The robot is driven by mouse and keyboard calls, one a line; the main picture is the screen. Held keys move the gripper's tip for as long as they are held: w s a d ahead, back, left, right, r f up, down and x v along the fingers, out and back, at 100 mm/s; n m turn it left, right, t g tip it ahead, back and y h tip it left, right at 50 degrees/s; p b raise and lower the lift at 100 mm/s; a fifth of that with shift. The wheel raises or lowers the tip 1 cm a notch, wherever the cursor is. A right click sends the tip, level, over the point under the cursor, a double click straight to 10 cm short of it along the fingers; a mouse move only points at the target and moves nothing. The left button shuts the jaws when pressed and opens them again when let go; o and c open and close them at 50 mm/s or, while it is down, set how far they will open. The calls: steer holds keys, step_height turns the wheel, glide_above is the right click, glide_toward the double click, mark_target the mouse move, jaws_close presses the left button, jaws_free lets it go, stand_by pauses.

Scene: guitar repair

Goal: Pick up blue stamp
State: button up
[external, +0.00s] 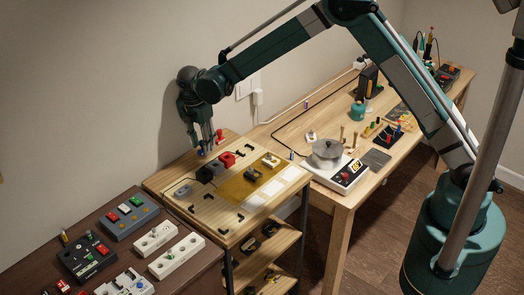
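My gripper (207,146) points down over the back left part of the light wooden workbench (165,183), close to the wall. A small blue thing (201,154) shows right at its fingertips; it may be the blue stamp, but it is too small to be sure. I cannot tell whether the fingers touch it or are closed on it. A red tip (220,134) shows beside the fingers. Dark grey and red blocks (226,160) lie just right of and below the gripper.
A yellow mat (243,190) and black corner brackets lie on the workbench. A darker table at lower left holds switch boxes (128,217) and white power strips (176,257). A longer table at right holds a metal pot (326,152) on a white unit and several tools.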

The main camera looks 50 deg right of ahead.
steer(key=shift+f, duration=0.25)
steer(key=shift+c, duration=0.5)
steer(key=c, duration=0.9)
